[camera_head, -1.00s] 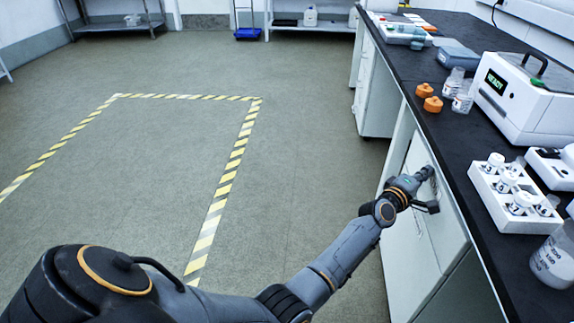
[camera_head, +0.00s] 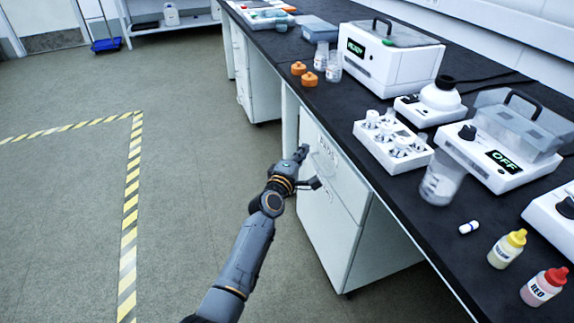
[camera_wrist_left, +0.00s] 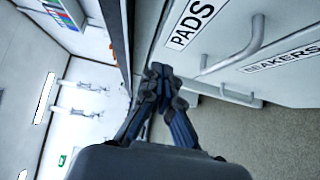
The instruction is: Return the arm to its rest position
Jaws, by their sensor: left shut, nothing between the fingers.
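My left arm comes in from the bottom of the head view. Its gripper (camera_head: 307,167) is in front of the bench's cabinet drawers, below the edge of the black bench top. The fingers are shut and empty. In the left wrist view the gripper (camera_wrist_left: 160,75) shows its two fingertips together, close to a drawer front (camera_wrist_left: 215,35) labelled PADS with a curved handle (camera_wrist_left: 245,45). I cannot tell whether the fingers touch the drawer front. My right gripper is not in view.
The black bench top (camera_head: 400,210) holds a white vial rack (camera_head: 392,145), a white device reading READY (camera_head: 390,60), a device reading OFF (camera_head: 500,150), a clear jar (camera_head: 440,180), two orange caps and dropper bottles. The floor (camera_head: 200,150) to the left is clear, with striped tape.

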